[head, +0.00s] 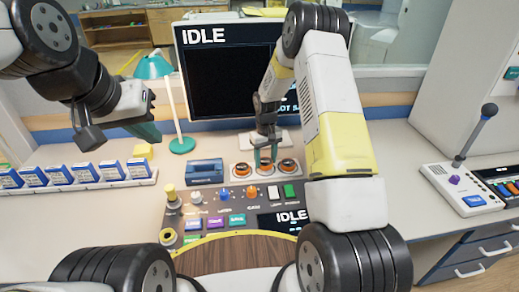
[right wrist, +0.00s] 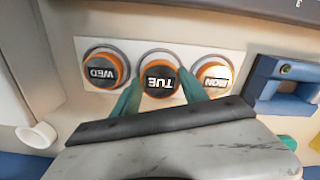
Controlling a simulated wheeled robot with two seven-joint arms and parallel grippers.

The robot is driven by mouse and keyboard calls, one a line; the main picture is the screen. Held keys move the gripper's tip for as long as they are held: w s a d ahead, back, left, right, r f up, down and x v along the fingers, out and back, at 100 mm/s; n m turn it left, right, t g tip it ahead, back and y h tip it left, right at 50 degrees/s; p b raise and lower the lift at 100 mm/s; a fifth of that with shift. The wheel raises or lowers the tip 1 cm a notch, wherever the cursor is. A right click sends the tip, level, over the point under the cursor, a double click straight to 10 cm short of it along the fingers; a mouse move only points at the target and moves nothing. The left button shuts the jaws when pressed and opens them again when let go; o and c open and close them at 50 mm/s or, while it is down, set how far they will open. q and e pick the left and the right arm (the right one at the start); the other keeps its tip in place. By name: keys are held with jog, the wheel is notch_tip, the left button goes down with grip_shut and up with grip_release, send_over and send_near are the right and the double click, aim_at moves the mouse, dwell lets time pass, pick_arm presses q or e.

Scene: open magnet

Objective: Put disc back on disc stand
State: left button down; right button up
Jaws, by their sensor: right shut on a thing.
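The disc stand (head: 232,176) is a pale plate on the console in front of the monitor; it also shows in the right wrist view (right wrist: 138,48). My right gripper (head: 265,158) reaches down over its middle place. In the right wrist view its teal fingers (right wrist: 160,92) are shut on the dark, orange-rimmed TUE disc (right wrist: 160,82). That disc is at the middle place; I cannot tell whether it is fully seated. The WED disc (right wrist: 101,72) and MON disc (right wrist: 214,80) sit on either side. My left gripper (head: 147,131) hangs at the left, its opening unclear.
A blue device (head: 205,170) stands just left of the stand. A control panel (head: 222,206) with knobs and buttons lies in front. A teal lamp (head: 155,68), a monitor (head: 225,75) and a row of blue boxes (head: 84,173) are nearby. A joystick console (head: 462,185) stands right.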

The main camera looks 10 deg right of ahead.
jog(key=shift+f, duration=0.7)
jog(key=shift+f, duration=0.1)
jog(key=o, duration=1.4)
